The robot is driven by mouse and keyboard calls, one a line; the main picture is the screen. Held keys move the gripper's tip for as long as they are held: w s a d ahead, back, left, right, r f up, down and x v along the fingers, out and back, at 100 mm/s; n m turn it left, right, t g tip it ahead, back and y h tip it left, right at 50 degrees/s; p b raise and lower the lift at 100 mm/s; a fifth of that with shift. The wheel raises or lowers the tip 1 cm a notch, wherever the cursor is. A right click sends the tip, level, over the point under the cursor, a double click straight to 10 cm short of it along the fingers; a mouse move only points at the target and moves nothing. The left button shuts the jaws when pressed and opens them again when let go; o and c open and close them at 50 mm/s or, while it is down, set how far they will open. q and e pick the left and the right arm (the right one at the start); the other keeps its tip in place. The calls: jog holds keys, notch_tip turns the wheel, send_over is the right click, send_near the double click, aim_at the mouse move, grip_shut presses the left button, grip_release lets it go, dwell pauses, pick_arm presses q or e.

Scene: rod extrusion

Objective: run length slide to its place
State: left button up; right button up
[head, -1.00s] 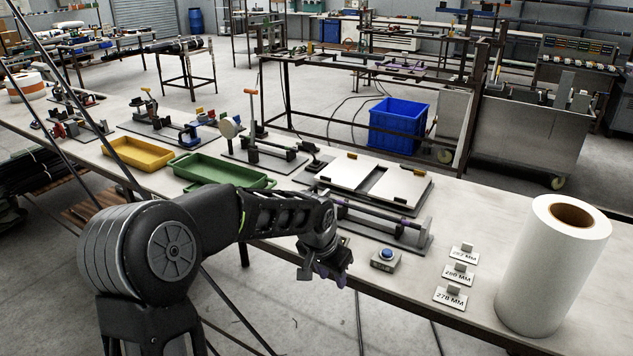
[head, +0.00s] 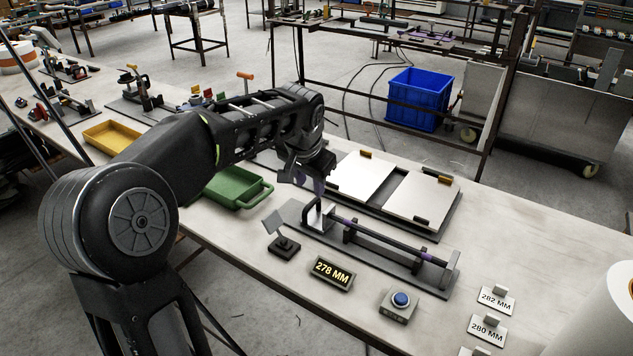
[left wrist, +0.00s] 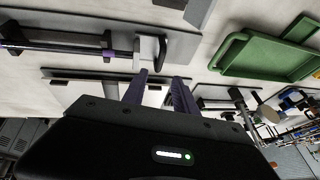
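The length gauge (head: 415,279) is a grey base plate with a dark and purple rod along it, held on small supports. The length slide, which I take to be the pale metal upright (head: 313,219), stands at the left end of the gauge. It also shows in the left wrist view (left wrist: 151,48). My left gripper (head: 322,184) is above and close to this upright. In the left wrist view its two purple fingers (left wrist: 162,78) are apart with nothing held between them. I cannot tell whether a finger touches the upright. My right gripper is not in view.
A display reading 278 MM (head: 331,271) and a blue button box (head: 399,304) stand in front of the gauge. A small dark stand (head: 283,245) is at its left. The green tray (head: 232,192) lies left, two pale plates (head: 422,198) behind. Number cards (head: 490,329) lie right.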

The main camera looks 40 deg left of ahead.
aim_at(313, 202)
pick_arm(q)
jog(key=shift+p+x, duration=0.65)
jog(key=shift+x, duration=3.05)
jog(key=shift+s, duration=0.15)
grip_shut()
